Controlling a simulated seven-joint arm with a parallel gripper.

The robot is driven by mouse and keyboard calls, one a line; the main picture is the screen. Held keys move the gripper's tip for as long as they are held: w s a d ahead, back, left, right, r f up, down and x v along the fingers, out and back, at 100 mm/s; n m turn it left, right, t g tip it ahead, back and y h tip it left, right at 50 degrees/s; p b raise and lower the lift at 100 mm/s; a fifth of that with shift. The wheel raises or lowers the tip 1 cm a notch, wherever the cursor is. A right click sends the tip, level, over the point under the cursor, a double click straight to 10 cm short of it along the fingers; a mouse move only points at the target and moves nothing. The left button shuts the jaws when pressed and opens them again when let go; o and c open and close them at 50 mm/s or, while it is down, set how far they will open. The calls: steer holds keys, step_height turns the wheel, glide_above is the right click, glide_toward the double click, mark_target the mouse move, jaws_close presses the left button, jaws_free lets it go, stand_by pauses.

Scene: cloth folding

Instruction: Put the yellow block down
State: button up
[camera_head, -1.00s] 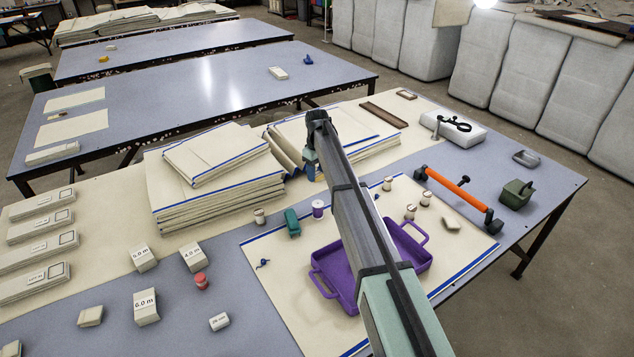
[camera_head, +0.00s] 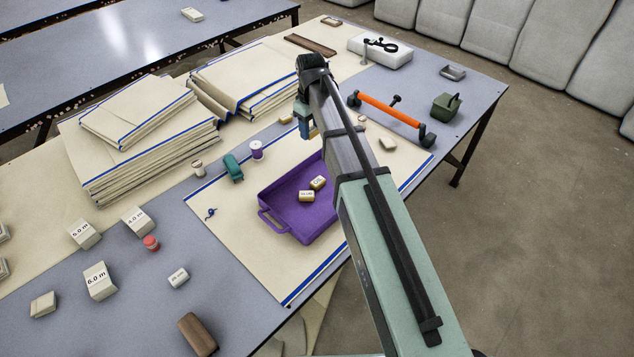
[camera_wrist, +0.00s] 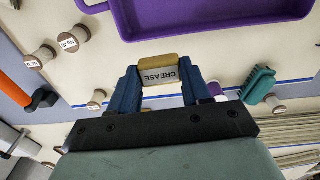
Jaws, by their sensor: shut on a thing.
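The yellow block (camera_wrist: 158,60) is between my gripper's fingertips in the wrist view. It has a dull yellow top and a pale face printed "CREASE". My gripper (camera_wrist: 160,76) is shut on it, with one blue finger on each side. In the head view my gripper (camera_head: 311,131) points down past the far side of the purple tray (camera_head: 268,220), and my arm hides most of the block. The tray also shows in the wrist view (camera_wrist: 210,22), beyond the block and apart from it. I cannot tell the block's height above the cloth.
Two small labelled blocks (camera_head: 306,196) lie in the tray. A green brush (camera_head: 233,168), a purple spool (camera_head: 256,151) and pale spools stand nearby. An orange-handled tool (camera_head: 390,108) lies to the right. Stacked cloths (camera_head: 145,150) stand at the left. The cloth's near-left part is mostly clear.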

glide_above(327, 199)
steer(key=f, duration=0.1)
steer(key=shift+f, duration=5.05)
steer(key=shift+f, duration=0.15)
steer(key=o, duration=1)
steer(key=shift+r, duration=6.2)
steer(key=shift+o, duration=0.4)
